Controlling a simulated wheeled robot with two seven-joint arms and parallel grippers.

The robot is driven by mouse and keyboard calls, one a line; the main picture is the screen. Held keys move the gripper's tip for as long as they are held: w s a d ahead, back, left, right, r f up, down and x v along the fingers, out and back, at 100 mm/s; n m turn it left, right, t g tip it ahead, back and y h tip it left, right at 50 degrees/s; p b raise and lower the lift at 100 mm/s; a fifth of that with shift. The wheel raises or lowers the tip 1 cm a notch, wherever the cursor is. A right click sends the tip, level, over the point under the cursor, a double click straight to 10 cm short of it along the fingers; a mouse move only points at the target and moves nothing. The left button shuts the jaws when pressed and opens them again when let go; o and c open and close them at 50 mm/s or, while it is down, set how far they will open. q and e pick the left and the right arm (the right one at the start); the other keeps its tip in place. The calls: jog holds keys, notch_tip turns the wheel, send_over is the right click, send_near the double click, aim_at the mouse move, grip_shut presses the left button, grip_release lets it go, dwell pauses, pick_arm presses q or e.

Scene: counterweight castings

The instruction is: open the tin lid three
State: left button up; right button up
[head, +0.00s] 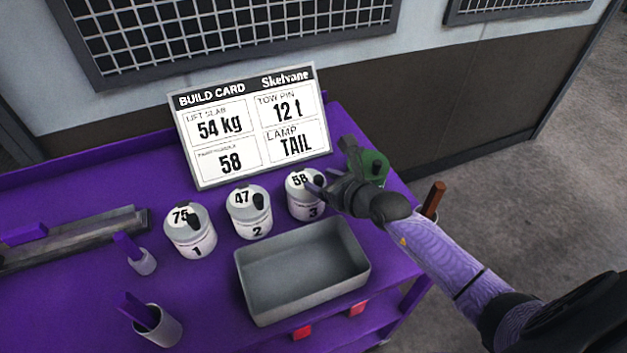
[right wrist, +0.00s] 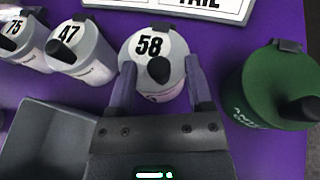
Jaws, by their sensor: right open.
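Tin three (head: 306,201) is a white tin with a lid marked 58 and a dark knob, standing at the right end of a row of three tins. Its lid (right wrist: 150,47) is on in the right wrist view, with the dark knob (right wrist: 159,69) between my fingers. My right gripper (head: 318,184) is open, its two fingers reaching to either side of the knob; I cannot tell whether they touch it. Tin two (head: 249,213), marked 47, and tin one (head: 190,233), marked 75, stand to the left with lids on. My left gripper is out of view.
A green lidded tin (right wrist: 270,85) stands close right of tin three. An empty grey tray (head: 303,268) lies in front of the tins. A build card (head: 250,127) showing 58 stands behind. Small cups with purple handles (head: 143,262) are at the left.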

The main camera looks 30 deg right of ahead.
aim_at(306, 178)
jog(key=shift+b+x, duration=0.45)
jog(key=shift+x, duration=1.1)
grip_shut()
